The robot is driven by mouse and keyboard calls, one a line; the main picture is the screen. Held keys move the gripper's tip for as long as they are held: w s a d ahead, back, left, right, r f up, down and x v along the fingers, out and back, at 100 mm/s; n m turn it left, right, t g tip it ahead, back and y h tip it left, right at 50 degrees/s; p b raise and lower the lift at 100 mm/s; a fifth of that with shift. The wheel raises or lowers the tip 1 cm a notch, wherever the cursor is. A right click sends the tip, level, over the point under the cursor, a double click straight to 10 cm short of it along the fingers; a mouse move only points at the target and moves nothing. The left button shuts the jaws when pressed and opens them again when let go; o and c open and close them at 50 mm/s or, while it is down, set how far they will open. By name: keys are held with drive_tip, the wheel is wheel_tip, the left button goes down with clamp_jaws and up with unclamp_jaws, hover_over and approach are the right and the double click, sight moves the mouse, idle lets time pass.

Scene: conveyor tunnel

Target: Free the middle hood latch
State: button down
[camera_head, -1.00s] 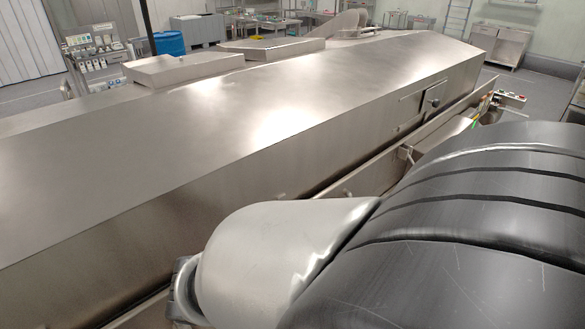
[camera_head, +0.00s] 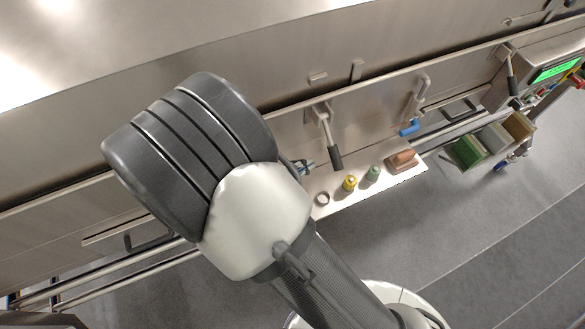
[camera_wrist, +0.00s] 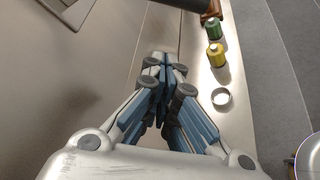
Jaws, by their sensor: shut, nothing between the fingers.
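A hood latch with a metal lever and black grip (camera_head: 335,158) sits on the hood's lower edge, right of my arm in the head view. Its lever hangs down and slants slightly right. A second similar latch (camera_head: 511,75) is further right; which one counts as middle I cannot tell. My gripper (camera_head: 305,167) is mostly hidden behind my arm, just left of the first latch's grip. In the wrist view my gripper (camera_wrist: 165,68) is shut and empty, apart from the dark bar (camera_wrist: 188,4) at the top edge, probably that grip.
Below the latch a pale shelf (camera_head: 345,203) holds a ring (camera_head: 322,198), a yellow-topped item (camera_head: 349,183), a green item (camera_head: 373,173) and a brown block (camera_head: 402,160). Small bins (camera_head: 492,140) and rails border the open grey floor.

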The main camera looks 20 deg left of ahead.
drive_tip(key=shift+w+d+r, duration=0.25)
drive_tip(key=shift+w+d, duration=0.15)
drive_tip(key=shift+d, duration=0.2)
drive_tip(key=shift+w+d+r, duration=0.2)
drive_tip(key=shift+w+d, duration=0.25)
drive_tip(key=shift+d, duration=0.2)
drive_tip(key=shift+w+d+r, duration=0.25)
drive_tip(key=shift+w+d, duration=0.15)
drive_tip(key=shift+d, duration=0.2)
drive_tip(key=shift+s+r+p, duration=0.1)
drive_tip(key=shift+r+p, duration=0.05)
drive_tip(key=shift+p, duration=0.2)
drive_tip(key=shift+s+d+r+p, duration=0.1)
drive_tip(key=shift+d+r+p, duration=0.1)
drive_tip(key=shift+p, duration=0.1)
drive_tip(key=shift+n, duration=0.3)
wheel_tip(320, 180, up, 13)
drive_tip(key=s+d+n+g+h+p, duration=0.1)
drive_tip(key=n+g+h+p, duration=0.4)
drive_tip(key=p, duration=1.1)
drive_tip(key=shift+s+d+f+n+h, duration=0.2)
drive_tip(key=shift+s+d+n+h, duration=0.3)
drive_tip(key=shift+n, duration=0.6)
